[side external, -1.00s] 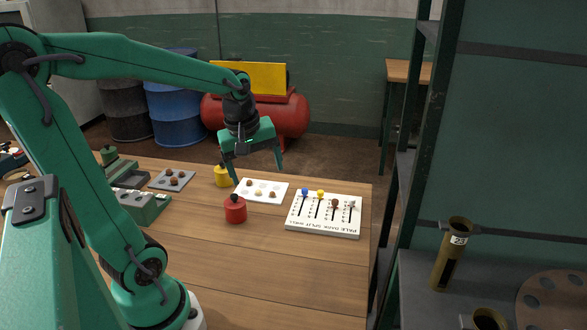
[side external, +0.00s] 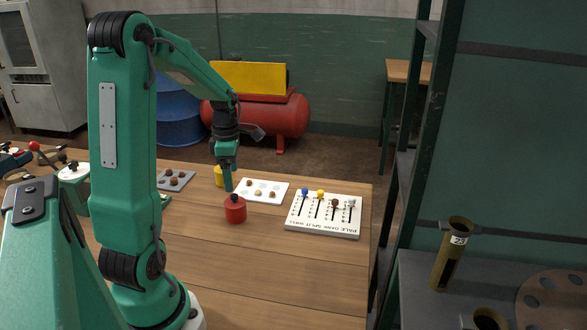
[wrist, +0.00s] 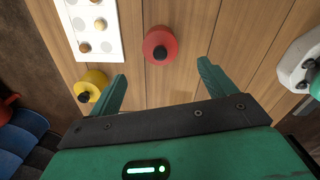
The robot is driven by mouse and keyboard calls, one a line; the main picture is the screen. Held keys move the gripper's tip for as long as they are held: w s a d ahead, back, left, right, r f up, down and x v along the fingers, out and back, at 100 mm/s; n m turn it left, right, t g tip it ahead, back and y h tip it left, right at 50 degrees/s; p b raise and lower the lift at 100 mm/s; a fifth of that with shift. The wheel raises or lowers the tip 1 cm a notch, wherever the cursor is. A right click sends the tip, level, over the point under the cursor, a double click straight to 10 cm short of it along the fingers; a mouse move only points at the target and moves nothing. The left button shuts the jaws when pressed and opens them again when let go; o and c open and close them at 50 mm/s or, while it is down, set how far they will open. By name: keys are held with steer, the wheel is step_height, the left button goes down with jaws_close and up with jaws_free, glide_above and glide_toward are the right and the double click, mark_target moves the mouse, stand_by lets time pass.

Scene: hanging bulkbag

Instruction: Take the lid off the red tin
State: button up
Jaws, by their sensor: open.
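The red tin (side external: 235,212) stands upright on the wooden table, its lid on, with a black knob on top. In the wrist view the red tin (wrist: 160,45) lies ahead of my fingers, a little above the middle of the gap. My gripper (side external: 228,181) points down just above and behind the tin, apart from it as far as I can tell. In the wrist view my gripper (wrist: 160,82) has its two green fingers spread wide with nothing between them.
A yellow tin (side external: 219,176) with a black knob stands close behind my gripper. A white tray (side external: 264,196) with small brown pieces and a white slider board (side external: 324,226) lie to the right. A grey tray (side external: 176,179) is at left. The table's front is clear.

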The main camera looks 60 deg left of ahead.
mark_target(234, 195)
steer(key=shift+f, duration=1.3)
steer(key=shift+d+f, duration=0.1)
steer(key=shift+f, duration=2.5)
steer(key=c, duration=1.1)
